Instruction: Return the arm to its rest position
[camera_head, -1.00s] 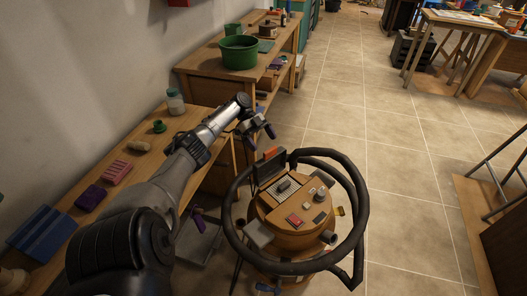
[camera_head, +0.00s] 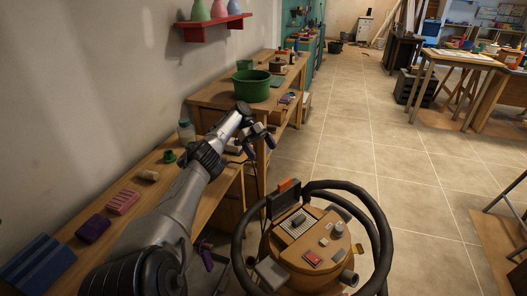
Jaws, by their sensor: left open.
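My left arm reaches in from the lower left over the near workbench. My left gripper (camera_head: 261,138) is at its far end, above the bench's right edge and the gap beside it. Its fingers are apart and I see nothing held between them. It is behind and to the left of the orange-brown vacuum-like machine (camera_head: 307,246). My right arm and gripper are not in view.
The machine, ringed by a thick black hose (camera_head: 385,238), stands close on the right. The near workbench (camera_head: 150,199) holds a pink block (camera_head: 122,201), a purple block (camera_head: 93,228) and a glass jar (camera_head: 186,132). A green tub (camera_head: 252,87) stands on the far bench. Tiled floor lies open to the right.

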